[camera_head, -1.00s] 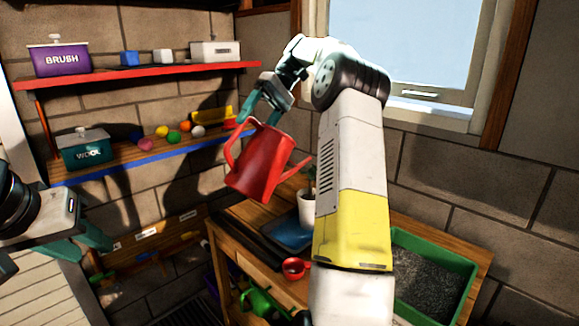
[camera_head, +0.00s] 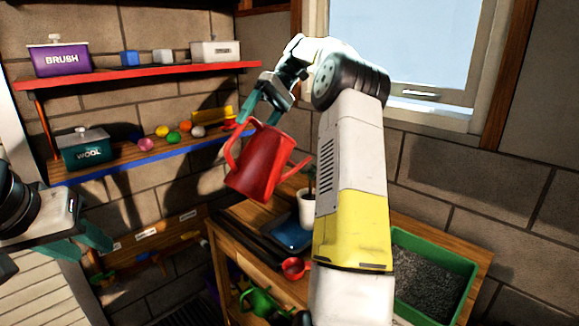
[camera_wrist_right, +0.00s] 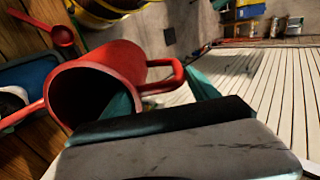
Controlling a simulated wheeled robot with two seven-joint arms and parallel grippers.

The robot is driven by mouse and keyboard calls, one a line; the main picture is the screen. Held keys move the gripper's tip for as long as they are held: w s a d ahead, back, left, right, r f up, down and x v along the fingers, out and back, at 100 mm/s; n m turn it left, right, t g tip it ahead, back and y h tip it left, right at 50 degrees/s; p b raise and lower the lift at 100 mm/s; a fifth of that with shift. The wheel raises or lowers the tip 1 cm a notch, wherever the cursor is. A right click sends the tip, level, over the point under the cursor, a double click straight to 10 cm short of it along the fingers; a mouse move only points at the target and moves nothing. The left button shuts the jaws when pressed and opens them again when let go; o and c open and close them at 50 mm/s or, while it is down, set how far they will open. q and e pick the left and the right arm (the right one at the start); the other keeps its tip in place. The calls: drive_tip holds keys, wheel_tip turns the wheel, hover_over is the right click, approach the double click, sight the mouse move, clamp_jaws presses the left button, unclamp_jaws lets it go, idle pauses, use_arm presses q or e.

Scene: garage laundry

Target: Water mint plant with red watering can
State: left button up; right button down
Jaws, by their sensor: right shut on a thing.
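The red watering can (camera_head: 262,165) hangs in the air in my right gripper (camera_head: 256,112), tilted, its spout pointing right toward the potted plant. In the right wrist view the can (camera_wrist_right: 125,58) fills the upper left, with a teal finger on each side of its wall and handle. The plant's white pot (camera_head: 306,212) stands on the table below and right of the spout; most of the plant is hidden behind my right arm. No water shows. My left gripper (camera_head: 82,245) is at the lower left, empty, its fingers apart.
A green bin of dark gravel (camera_head: 470,290) is at right. A green watering can (camera_head: 262,302) sits below. Shelves (camera_head: 150,76) line the left wall.

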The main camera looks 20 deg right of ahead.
sight(241, 162)
idle(0.5)
drive_tip(key=shift+s+a+f+t+h, duration=0.35)
drive_tip(key=shift+a+f+h, duration=0.4)
drive_tip(key=shift+f, duration=0.7)
drive_tip(key=shift+s+a+f+t+h, duration=0.3)
drive_tip(key=shift+a+f+h, duration=0.45)
drive_tip(key=shift+f, duration=0.75)
drive_tip(key=shift+s+a+f+t+h, duration=0.3)
drive_tip(key=shift+a+f+h, duration=0.45)
drive_tip(key=shift+f, duration=0.7)
wheel_tip(241, 162, up, 2)
drive_tip(key=shift+r+t+h, duration=0.1)
drive_tip(key=shift+t+h, duration=0.25)
drive_tip(key=shift+h, duration=0.6)
drive_tip(key=shift+d+r+t+h, duration=0.1)
drive_tip(key=shift+r+t+h, duration=0.2)
drive_tip(key=shift+r+h, duration=0.45)
drive_tip(key=shift+r, duration=0.15)
